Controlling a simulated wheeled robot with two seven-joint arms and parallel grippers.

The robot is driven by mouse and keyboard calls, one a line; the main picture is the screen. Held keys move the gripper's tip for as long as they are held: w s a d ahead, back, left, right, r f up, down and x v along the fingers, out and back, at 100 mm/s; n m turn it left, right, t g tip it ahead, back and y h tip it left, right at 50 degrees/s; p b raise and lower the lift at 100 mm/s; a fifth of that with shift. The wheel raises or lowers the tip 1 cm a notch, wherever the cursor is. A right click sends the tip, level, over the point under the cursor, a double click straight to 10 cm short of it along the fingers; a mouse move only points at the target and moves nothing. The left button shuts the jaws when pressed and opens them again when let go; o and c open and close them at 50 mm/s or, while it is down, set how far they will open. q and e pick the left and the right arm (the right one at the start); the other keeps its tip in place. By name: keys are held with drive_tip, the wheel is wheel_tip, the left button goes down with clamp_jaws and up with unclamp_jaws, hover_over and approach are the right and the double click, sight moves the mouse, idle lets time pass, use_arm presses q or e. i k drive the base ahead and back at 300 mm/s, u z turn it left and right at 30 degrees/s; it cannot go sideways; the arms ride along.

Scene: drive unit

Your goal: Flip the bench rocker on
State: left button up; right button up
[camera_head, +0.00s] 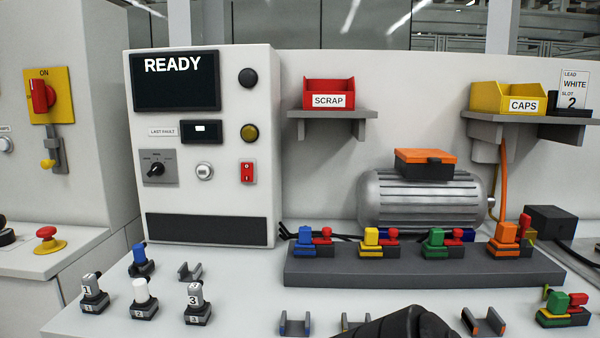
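A small red rocker switch (247,172) sits on the front of the light grey control cabinet (220,215), low on its right side. It has a pale mark on it; its on or off position is too small to tell. The cabinet's screen (176,80) reads READY. A dark rounded part of my own arm shows at the bottom edge, right of the middle; I cannot tell which arm. No gripper fingers show, and nothing is in front of the rocker.
The cabinet also bears a rotary knob (156,168), a round key-like switch (204,171), and black (247,78) and yellow (249,132) buttons. Numbered plugs stand on the bench before it. A grey rail (420,268) with coloured connectors and a motor (420,200) stand right.

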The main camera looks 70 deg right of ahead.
sight(246, 168)
drive_tip(key=z, duration=2.05)
drive_tip(key=i, duration=0.5)
drive_tip(key=k, duration=0.65)
drive_tip(key=i, duration=0.65)
drive_tip(key=z, duration=2)
drive_tip(key=k, duration=0.75)
drive_tip(key=u, duration=0.7)
